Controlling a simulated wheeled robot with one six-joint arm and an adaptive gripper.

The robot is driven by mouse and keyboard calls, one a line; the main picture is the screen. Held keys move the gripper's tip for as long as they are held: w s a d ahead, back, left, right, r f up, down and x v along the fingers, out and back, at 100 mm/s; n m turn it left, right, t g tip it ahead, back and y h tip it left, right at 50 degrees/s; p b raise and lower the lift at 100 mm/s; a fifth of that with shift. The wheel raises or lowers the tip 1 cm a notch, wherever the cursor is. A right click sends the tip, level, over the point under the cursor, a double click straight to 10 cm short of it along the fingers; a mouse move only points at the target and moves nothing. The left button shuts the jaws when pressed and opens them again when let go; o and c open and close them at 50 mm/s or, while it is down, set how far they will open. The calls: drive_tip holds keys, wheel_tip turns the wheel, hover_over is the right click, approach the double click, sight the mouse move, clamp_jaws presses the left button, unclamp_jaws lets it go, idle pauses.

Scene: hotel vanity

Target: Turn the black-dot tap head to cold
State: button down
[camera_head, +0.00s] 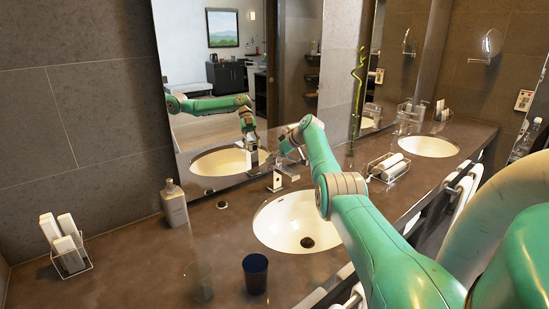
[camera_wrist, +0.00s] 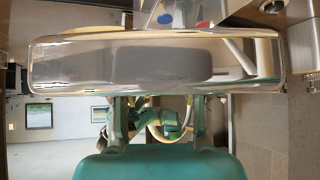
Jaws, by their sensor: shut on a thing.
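A chrome tap (camera_head: 277,181) stands behind the near white basin. Its bright metal head fills the upper part of the wrist view (camera_wrist: 155,66) as a wide rounded bar. A red mark and a blue mark show above the bar in that view. I cannot make out a black dot. My gripper (camera_head: 290,149) is at the tap, above the back rim of the near basin. In the wrist view my gripper (camera_wrist: 160,108) reaches the tap head from below with a finger towards each side; its fingertips are partly hidden by the metal. It is shut on the tap head.
The near basin (camera_head: 284,220) lies under my arm. A grey bottle (camera_head: 174,204) and a rack of white rolls (camera_head: 66,243) stand to the left. A dark cup (camera_head: 255,274) is in front. Another rack (camera_head: 388,168) and a far basin (camera_head: 429,146) are to the right. A mirror (camera_head: 235,90) is close behind.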

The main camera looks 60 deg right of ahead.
drive_tip(key=c, duration=0.6)
unclamp_jaws()
drive_tip(key=shift+o, duration=0.2)
drive_tip(key=shift+s, duration=0.1)
drive_tip(key=shift+v, duration=3.7)
